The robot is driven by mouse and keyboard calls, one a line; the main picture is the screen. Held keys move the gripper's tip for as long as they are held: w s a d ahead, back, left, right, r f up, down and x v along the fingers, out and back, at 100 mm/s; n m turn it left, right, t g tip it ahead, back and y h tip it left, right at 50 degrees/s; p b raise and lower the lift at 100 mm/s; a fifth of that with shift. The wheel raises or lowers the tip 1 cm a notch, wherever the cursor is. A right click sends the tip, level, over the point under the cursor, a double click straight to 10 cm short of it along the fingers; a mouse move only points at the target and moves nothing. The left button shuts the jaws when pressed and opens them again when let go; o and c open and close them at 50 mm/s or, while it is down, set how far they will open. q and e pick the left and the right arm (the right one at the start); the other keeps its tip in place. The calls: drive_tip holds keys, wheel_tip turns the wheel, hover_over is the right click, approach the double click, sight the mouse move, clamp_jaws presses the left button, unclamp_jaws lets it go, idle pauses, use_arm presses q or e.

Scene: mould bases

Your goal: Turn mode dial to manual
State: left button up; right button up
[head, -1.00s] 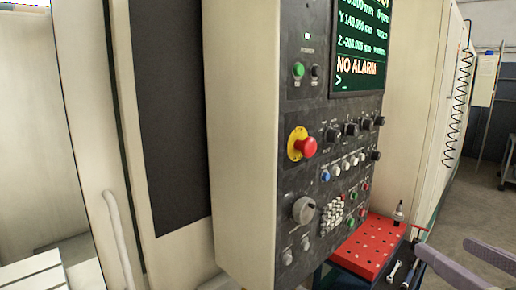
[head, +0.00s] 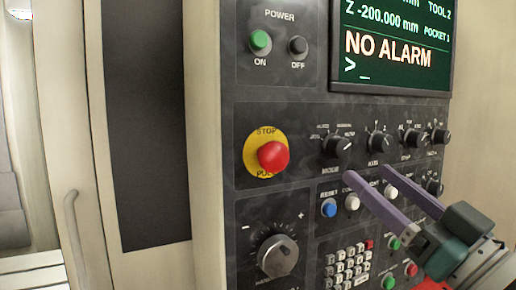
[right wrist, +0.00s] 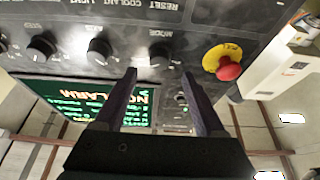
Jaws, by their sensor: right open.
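The mode dial (head: 337,145) is a black knob on the dark control panel, just right of the emergency stop. Its small position labels are too blurred to read surely; its pointer seems to face upper right. It also shows in the right wrist view (right wrist: 160,55), beyond the fingertips and roughly centred between them. My right gripper (head: 372,172) is open and empty, its two purple fingers pointing at the panel below and right of the dial. It also shows in the right wrist view (right wrist: 159,74). The fingers look apart from the dial. My left gripper is out of view.
A red emergency stop (head: 272,155) on a yellow disc sits left of the dial. More black knobs (head: 378,142) stand to the right. Push buttons (head: 329,208), a large round dial (head: 277,256) and a keypad (head: 347,268) lie below. The screen (head: 395,45) reads NO ALARM.

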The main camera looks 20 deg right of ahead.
sight(344, 153)
drive_tip(key=p+x, duration=0.1)
drive_tip(key=x, duration=0.3)
drive_tip(key=shift+w+r, duration=0.25)
drive_tip(key=shift+w, duration=0.05)
drive_tip(key=shift+w+a+r+p, duration=0.15)
drive_tip(key=shift+w+p, duration=0.25)
drive_tip(key=shift+w, duration=0.3)
drive_tip(key=shift+c, duration=0.4)
drive_tip(key=shift+c, duration=1.4)
clamp_jaws()
